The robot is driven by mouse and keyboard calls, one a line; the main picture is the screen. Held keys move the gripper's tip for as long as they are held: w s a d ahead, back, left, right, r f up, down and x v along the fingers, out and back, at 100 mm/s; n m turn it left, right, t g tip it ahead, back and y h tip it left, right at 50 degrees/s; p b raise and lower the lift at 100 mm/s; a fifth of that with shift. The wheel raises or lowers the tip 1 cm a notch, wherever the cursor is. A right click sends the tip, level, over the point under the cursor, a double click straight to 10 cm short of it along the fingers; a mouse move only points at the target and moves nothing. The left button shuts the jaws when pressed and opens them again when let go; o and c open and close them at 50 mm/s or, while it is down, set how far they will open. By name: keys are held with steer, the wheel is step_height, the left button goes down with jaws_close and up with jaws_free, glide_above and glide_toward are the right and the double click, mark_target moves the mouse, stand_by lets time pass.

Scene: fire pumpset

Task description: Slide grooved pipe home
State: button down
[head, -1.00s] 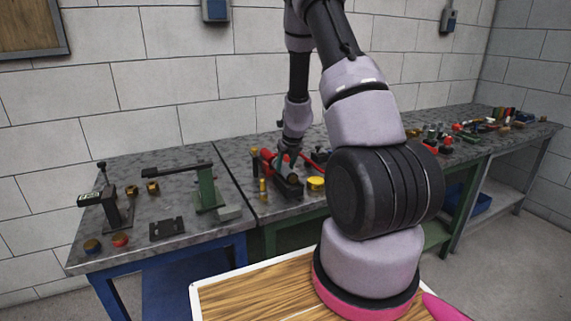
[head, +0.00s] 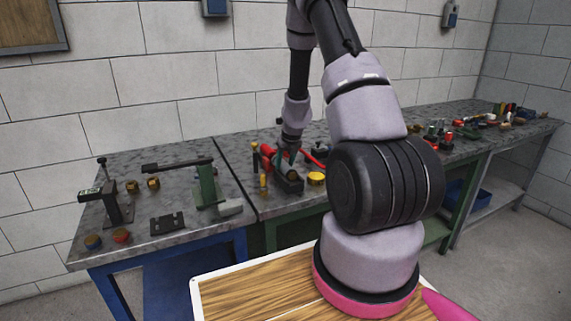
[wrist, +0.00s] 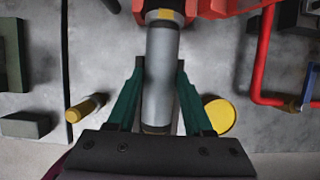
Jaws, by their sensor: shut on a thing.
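A grey cylindrical pipe (wrist: 160,80) runs up the middle of the wrist view, with dark bands near both ends. My gripper (wrist: 160,66) has its two green fingers on either side of the pipe and is shut on it. The pipe's far end meets a dark collar with a yellow mark (wrist: 165,15) at a red body (wrist: 215,8); whether it is fully seated cannot be told. In the head view my gripper (head: 287,158) is low over the bench beside the red body (head: 267,155), and a dark block (head: 289,185) lies just below it.
A yellow round cap (wrist: 220,115) lies right of the gripper and a brass-coloured cylinder (wrist: 86,107) lies left. A red bent pipe (wrist: 262,70) runs at the right. A green stand (head: 208,187) stands on the left bench. Bare bench top shows around the fingers.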

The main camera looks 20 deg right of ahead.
steer(key=shift+w, duration=0.9)
steer(key=shift+w, duration=0.3)
steer(key=shift+w+r, duration=0.1)
steer(key=shift+w, duration=0.35)
steer(key=shift+c, duration=1.1)
jaws_free()
